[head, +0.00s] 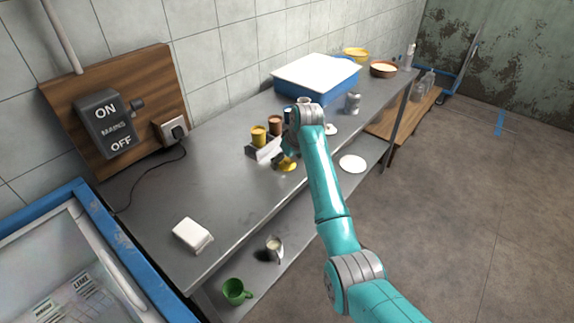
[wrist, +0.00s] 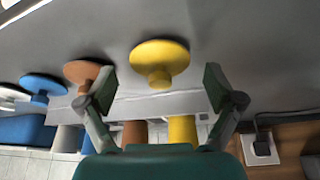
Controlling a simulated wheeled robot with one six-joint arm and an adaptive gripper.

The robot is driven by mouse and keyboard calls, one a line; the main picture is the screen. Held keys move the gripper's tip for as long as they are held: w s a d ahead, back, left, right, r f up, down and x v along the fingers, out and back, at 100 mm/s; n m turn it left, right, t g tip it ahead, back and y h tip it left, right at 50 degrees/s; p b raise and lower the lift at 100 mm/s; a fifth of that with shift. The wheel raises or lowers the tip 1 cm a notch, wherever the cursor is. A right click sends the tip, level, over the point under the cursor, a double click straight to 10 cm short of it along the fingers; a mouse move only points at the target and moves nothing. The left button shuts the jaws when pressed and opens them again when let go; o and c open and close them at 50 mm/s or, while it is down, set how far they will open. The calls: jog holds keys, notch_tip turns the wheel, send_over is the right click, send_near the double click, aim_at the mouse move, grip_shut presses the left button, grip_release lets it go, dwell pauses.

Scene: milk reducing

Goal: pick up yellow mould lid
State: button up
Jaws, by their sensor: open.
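The yellow mould lid (wrist: 159,62) is a round disc with a short knob, lying on the grey metal table. It also shows in the head view (head: 287,164), just left of my arm and partly covered. My gripper (wrist: 158,88) is open and empty; in the wrist view its fingers are spread to either side of the lid's knob, apart from it. In the head view my gripper is mostly hidden by my arm. A yellow mould (head: 258,137) stands in a grey holder (head: 264,152) close to the lid.
A brown lid (wrist: 82,71) and a blue lid (wrist: 42,84) lie in a row beside the yellow one. A brown mould (head: 275,124) stands in the holder. A blue tub (head: 317,78) is farther back. The near table is mostly clear around a white block (head: 192,234).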

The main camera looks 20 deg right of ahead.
jog(key=shift+c, duration=0.3)
jog(key=c, duration=0.8)
